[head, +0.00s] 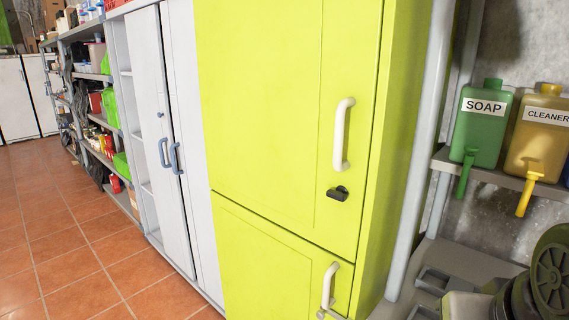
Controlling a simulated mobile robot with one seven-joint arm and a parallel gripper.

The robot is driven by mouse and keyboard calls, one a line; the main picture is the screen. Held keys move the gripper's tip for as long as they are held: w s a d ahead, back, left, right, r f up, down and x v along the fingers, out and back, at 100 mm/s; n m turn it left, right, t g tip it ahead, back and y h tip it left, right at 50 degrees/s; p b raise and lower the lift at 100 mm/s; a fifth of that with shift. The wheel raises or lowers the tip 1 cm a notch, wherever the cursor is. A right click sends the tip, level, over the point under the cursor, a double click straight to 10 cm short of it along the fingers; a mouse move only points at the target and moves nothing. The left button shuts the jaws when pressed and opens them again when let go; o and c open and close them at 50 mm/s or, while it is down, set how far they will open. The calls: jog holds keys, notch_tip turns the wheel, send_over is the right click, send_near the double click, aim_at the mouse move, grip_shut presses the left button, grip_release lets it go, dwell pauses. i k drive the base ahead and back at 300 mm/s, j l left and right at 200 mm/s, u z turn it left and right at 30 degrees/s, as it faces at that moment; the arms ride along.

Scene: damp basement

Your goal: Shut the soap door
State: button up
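No door in the head view carries a soap label. The word SOAP is on a green bottle (482,128) with a green spout, standing on a shelf at the right. The nearest doors are on the lime-green cabinet: an upper door (265,100) with a white handle (342,134) and a black latch (338,194), and a lower door (262,265) with a white handle (328,287). Both look flush with the cabinet; I cannot tell whether either is slightly ajar. My gripper is not in view.
A white cabinet (190,110) with grey-blue handles stands left of the lime one; shelves show at its left side. A yellow CLEANER bottle (540,135) stands beside the soap. Dark green machinery (552,270) fills the lower right. The tiled floor (70,245) at left is clear.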

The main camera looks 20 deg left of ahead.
aim_at(142, 26)
jog(key=u, duration=1.5)
